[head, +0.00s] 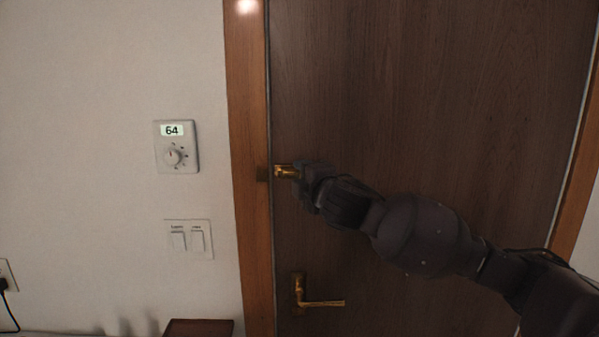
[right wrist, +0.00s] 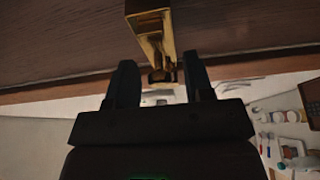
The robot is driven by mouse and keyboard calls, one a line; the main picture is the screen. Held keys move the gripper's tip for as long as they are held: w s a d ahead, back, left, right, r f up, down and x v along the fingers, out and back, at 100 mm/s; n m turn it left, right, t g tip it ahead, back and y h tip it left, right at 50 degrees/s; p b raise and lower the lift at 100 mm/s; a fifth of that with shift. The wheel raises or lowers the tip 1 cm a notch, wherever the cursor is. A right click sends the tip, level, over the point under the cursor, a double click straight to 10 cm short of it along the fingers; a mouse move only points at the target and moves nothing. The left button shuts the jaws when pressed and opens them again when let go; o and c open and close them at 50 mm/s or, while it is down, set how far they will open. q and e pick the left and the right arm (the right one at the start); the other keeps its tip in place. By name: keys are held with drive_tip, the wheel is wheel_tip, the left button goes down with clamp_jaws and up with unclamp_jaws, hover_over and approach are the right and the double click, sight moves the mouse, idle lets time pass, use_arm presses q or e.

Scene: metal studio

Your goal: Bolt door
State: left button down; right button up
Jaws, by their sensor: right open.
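A dark brown wooden door (head: 430,100) stands closed in its frame in the head view. A brass bolt (head: 285,171) is on the door's left edge; in the right wrist view the brass bolt (right wrist: 151,40) comes down from the top, its end near the space between the fingers. My right gripper (head: 300,172) is at the bolt and covers part of it. In the right wrist view the right gripper's two fingers (right wrist: 163,85) are apart, one on each side of the bolt's end. Contact with the bolt cannot be told. My left gripper is not in view.
A brass lever handle (head: 318,303) is on the door below the bolt. The wooden door frame (head: 248,120) runs just left of it. A thermostat (head: 176,147) and a double switch (head: 188,239) are on the wall. A brown piece of furniture (head: 198,328) is at the bottom.

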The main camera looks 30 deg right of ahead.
drive_tip(key=shift+w+d, duration=0.15)
drive_tip(key=shift+w, duration=0.8)
clamp_jaws()
